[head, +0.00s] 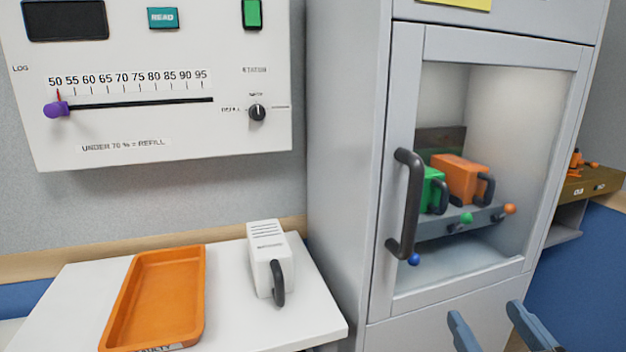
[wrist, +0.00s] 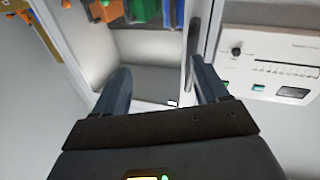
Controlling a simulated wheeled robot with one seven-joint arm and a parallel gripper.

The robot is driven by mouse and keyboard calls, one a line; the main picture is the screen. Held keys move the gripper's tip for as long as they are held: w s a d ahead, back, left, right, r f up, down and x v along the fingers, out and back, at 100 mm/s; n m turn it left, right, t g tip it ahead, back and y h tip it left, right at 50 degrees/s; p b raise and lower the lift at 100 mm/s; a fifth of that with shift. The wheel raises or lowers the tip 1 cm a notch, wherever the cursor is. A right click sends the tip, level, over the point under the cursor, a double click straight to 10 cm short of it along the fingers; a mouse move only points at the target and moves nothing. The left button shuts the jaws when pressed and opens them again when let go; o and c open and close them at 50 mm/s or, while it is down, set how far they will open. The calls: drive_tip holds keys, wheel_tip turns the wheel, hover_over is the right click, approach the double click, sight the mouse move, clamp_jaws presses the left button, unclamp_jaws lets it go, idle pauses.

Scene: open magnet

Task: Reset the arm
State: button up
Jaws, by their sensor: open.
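My gripper (head: 497,328) shows at the lower right of the head view, its two blue-grey fingers apart with nothing between them. It also shows in the wrist view (wrist: 163,85), fingers spread and empty, in front of the grey cabinet (head: 350,150). The cabinet's framed door has a dark vertical handle (head: 405,205). The handle also shows in the wrist view (wrist: 192,50), beyond the right finger. Inside are a green block (head: 433,188) and an orange block (head: 460,178), each with a dark handle, on a grey shelf. I cannot tell whether the door has glass.
A wall panel (head: 150,130) carries a 50–95 scale, a purple slider (head: 56,109) near 50 and a dark knob (head: 257,112). An orange tray (head: 165,295) and a white handled block (head: 268,258) rest on the white table (head: 235,320). A brown-topped shelf (head: 590,183) stands right of the cabinet.

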drive_tip(key=s+a+f+m+g+h, duration=0.1)
drive_tip(key=s+f, duration=0.4)
drive_tip(key=s, duration=0.2)
drive_tip(key=s+f+m+g, duration=0.1)
drive_tip(key=s+f, duration=0.4)
drive_tip(key=s, duration=0.3)
drive_tip(key=s+d+g, duration=0.1)
drive_tip(key=s+g, duration=0.1)
drive_tip(key=s, duration=1.6)
drive_tip(key=shift+f, duration=0.25)
